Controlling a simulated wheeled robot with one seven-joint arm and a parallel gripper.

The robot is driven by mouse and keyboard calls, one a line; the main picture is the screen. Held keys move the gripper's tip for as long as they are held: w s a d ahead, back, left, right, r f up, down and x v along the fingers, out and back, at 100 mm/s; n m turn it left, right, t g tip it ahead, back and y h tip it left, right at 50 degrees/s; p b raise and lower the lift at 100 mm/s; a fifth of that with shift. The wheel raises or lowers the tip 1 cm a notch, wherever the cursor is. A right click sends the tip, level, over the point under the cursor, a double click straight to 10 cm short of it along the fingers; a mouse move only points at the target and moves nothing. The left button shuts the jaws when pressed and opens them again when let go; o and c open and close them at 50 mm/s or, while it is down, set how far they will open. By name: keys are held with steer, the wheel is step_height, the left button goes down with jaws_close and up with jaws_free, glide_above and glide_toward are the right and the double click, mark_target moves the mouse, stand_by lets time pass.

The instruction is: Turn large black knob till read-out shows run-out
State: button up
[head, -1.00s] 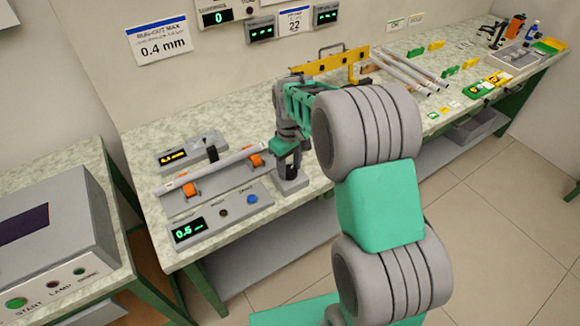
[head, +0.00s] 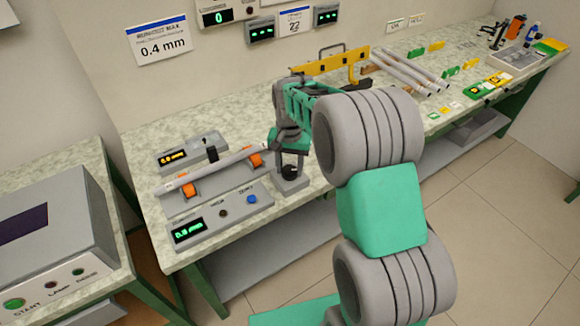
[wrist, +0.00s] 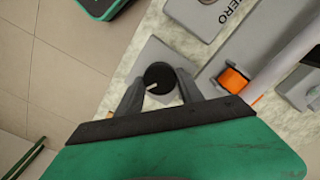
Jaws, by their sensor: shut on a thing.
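The large black knob (wrist: 160,77) stands on a grey base block (head: 293,186) at the right end of the roller fixture. A white mark shows on its top in the wrist view. My gripper (wrist: 158,88) is shut on the knob from above, one finger on each side; in the head view my gripper (head: 287,158) partly hides it. The green run-out read-out (head: 190,230) on the grey front panel appears to show 0.5 mm, though the digit is blurred. A grey rod (head: 220,167) lies on the orange rollers (head: 188,190).
A blue button (head: 252,199) and a dark button (head: 223,213) sit on the front panel. A box with an amber display (head: 172,157) stands behind the rod. A wall sign (head: 162,42) reads 0.4 mm. Several rods (head: 410,70) lie farther right. A grey machine (head: 50,240) stands at left.

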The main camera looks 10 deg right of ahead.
mark_target(289, 170)
steer(key=shift+m, duration=1.5)
steer(key=shift+r, duration=0.1)
steer(key=o, duration=1.4)
step_height(289, 170, up, 8)
steer(key=shift+f+b, duration=0.15)
steer(key=shift+b, duration=0.25)
